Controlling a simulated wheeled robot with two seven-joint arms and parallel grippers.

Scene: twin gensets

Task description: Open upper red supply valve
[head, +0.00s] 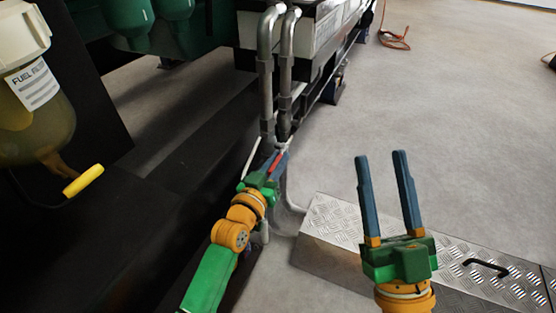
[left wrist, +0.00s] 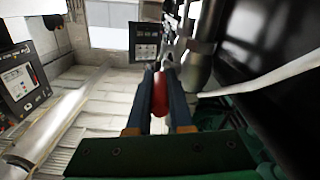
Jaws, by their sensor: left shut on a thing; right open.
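The red valve handle (head: 275,162) is at the lower end of the two grey vertical pipes (head: 266,85) in the head view. My left gripper (head: 278,160) is shut on the red handle. In the left wrist view the red handle (left wrist: 160,95) lies between the two blue fingers of my left gripper (left wrist: 160,100). The valve body behind it is mostly hidden by the gripper. My right gripper (head: 388,195) is open and empty, with its fingers pointing up the picture above the metal box.
A diamond-plate metal box (head: 335,235) with a black handle stands at lower right. A fuel filter (head: 35,95) and a yellow handle (head: 83,180) are at left. A white lever or pipe (head: 251,157) is close beside my left gripper. The floor at upper right is mostly clear.

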